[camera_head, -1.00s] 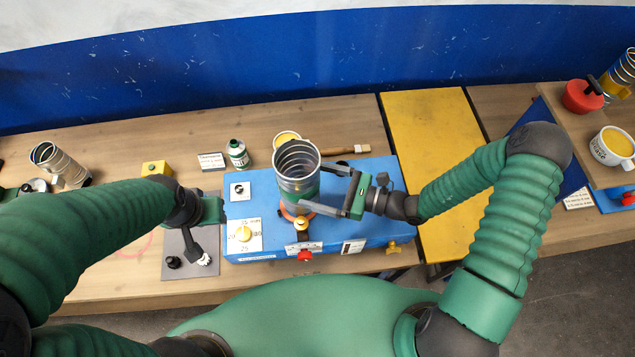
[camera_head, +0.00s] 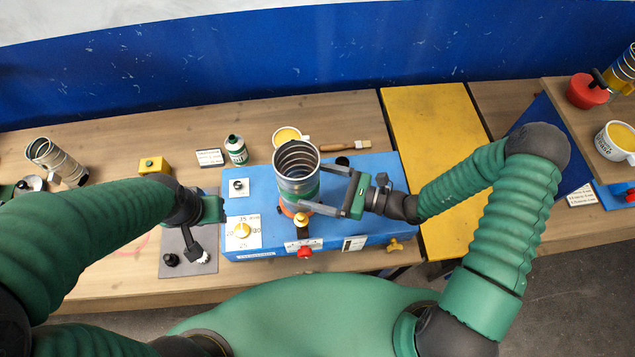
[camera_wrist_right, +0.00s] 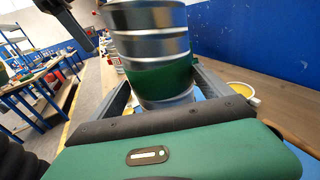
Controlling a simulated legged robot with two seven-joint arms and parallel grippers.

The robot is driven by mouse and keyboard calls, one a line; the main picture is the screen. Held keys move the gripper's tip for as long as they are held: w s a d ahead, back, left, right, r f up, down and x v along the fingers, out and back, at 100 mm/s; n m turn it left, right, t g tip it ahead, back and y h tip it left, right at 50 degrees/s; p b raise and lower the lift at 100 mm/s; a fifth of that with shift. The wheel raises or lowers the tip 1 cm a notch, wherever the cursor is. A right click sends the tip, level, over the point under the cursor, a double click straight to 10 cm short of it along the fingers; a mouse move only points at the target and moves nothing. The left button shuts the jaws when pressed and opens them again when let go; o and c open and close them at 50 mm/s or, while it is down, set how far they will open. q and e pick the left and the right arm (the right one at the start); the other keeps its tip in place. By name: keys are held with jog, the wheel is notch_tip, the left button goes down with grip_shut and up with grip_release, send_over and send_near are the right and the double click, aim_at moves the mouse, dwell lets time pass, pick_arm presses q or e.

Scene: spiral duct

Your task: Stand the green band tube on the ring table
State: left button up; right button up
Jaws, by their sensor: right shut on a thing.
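The green band tube (camera_head: 298,170) is a silver spiral tube with a green band low on its wall. It stands upright over the orange ring (camera_head: 288,211) on the blue ring table (camera_head: 375,190). Its bottom edge is partly hidden, so I cannot tell if it touches. My right gripper (camera_head: 322,190) is shut on the tube from the right. In the right wrist view the green band (camera_wrist_right: 160,80) sits between the two fingers. My left gripper (camera_head: 208,211) is beside the table's left edge, apart from the tube; its fingers are not clear.
Another spiral tube (camera_head: 55,160) is at the far left. A yellow panel (camera_head: 430,150) lies to the right.

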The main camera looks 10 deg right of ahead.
jog(key=shift+f+b, duration=1)
jog(key=shift+f, duration=0.4)
jog(key=o, duration=1.8)
jog(key=b+v, duration=0.5)
jog(key=v, duration=1.1)
jog(key=shift+d, duration=0.45)
jog(key=shift+s, duration=0.1)
